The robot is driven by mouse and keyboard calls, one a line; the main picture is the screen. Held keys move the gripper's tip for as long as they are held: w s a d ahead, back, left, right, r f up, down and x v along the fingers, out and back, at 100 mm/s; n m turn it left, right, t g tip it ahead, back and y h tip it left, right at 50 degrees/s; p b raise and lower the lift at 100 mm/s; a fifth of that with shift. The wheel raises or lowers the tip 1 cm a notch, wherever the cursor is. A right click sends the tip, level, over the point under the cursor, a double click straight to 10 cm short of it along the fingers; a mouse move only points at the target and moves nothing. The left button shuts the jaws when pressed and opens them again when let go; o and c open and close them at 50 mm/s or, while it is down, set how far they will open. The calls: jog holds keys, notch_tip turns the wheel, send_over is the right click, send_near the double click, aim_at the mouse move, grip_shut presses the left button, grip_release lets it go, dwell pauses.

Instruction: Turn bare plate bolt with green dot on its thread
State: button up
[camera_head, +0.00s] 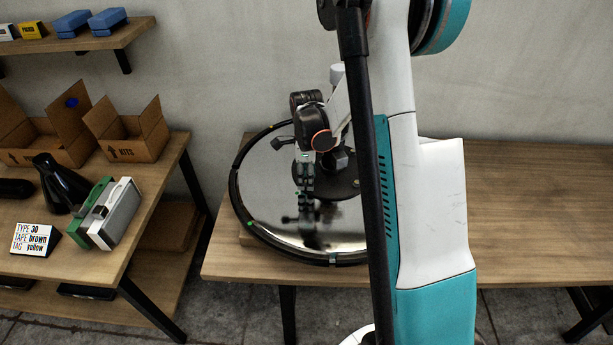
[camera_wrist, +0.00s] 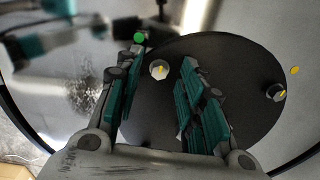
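A round black plate (camera_head: 345,187) lies on a mirror-like disc (camera_head: 270,225) with a dark rim. In the head view, my gripper (camera_head: 306,200) points down over the disc.
The disc rests on a wooden table (camera_head: 530,215). A yellow dot (camera_wrist: 295,70) lies outside the plate. At left, a bench holds cardboard boxes (camera_head: 130,130), a black bottle (camera_head: 60,183), a green-and-white case (camera_head: 112,212) and a sign (camera_head: 35,238) reading "TYPE 30, TAPE brown, TAG yellow".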

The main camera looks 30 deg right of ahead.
aim_at(306, 182)
jog(key=shift+r, duration=0.1)
notch_tip(306, 182, up, 12)
dwell(0.5)
jog(key=shift+a, duration=0.1)
dwell(0.4)
jog(key=s+a+r+n+t, duration=0.4)
jog(key=s+a+r+n, duration=0.5)
jog(key=a+n, duration=0.25)
jog(key=s+a+r+n+t, duration=0.1)
jog(key=s+a+n+t, duration=0.2)
jog(key=s+n, duration=0.8)
jog(key=a+n, duration=0.1)
jog(key=n, duration=0.2)
jog(key=shift+s+a, duration=0.35)
jog(key=shift+a, duration=0.05)
